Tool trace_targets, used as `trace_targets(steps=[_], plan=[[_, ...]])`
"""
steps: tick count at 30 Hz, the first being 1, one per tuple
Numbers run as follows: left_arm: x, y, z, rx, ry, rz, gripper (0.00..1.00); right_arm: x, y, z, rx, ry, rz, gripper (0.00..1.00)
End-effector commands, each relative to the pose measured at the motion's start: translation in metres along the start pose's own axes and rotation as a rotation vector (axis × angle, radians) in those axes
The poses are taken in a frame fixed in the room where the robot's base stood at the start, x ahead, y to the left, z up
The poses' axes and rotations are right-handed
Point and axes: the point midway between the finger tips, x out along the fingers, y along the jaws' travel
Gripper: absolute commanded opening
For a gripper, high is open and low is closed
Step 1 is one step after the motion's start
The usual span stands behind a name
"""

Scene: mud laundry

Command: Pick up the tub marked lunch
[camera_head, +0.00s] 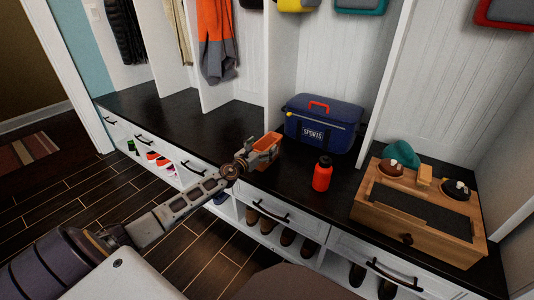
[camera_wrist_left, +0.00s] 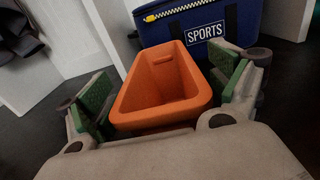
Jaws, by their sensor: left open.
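An orange open-topped tub (camera_head: 268,150) sits on the dark bench top, in front of the blue sports bag. In the left wrist view the tub (camera_wrist_left: 155,110) appears empty, and no lunch mark is visible on the sides that show. My left gripper (camera_head: 257,153) is at the tub. Its green-padded fingers are open, one on each side of the tub in the left wrist view. I cannot tell whether either pad touches it. My right gripper is in neither view.
The blue bag (camera_head: 322,122), labelled SPORTS, stands close behind the tub. A red bottle (camera_head: 322,174) stands to the right. A wooden box (camera_head: 415,220) with small items on top is farther right. Drawers and shoe cubbies lie below the bench; its left part is clear.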

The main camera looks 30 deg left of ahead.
Motion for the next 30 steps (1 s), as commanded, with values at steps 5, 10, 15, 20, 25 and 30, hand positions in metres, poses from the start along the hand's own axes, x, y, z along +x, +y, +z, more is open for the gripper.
trace_targets(steps=[5,10,15,20,25,30], plan=[[-0.0002,0.0000,0.0000,0.000,0.000,0.000,0.92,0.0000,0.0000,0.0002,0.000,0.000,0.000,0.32],[-0.0002,0.0000,0.0000,0.000,0.000,0.000,0.83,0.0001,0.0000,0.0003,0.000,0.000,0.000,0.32],[-0.0002,0.0000,0.0000,0.000,0.000,0.000,0.61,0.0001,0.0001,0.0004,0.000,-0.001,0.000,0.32],[-0.0003,0.0000,0.0000,0.000,0.000,0.000,0.43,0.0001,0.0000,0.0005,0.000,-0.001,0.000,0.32],[-0.0001,0.0001,0.0006,0.000,-0.001,0.000,0.43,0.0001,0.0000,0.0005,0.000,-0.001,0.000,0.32],[-0.0001,0.0001,0.0013,0.000,-0.001,0.000,0.42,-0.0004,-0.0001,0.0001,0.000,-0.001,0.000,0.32]])
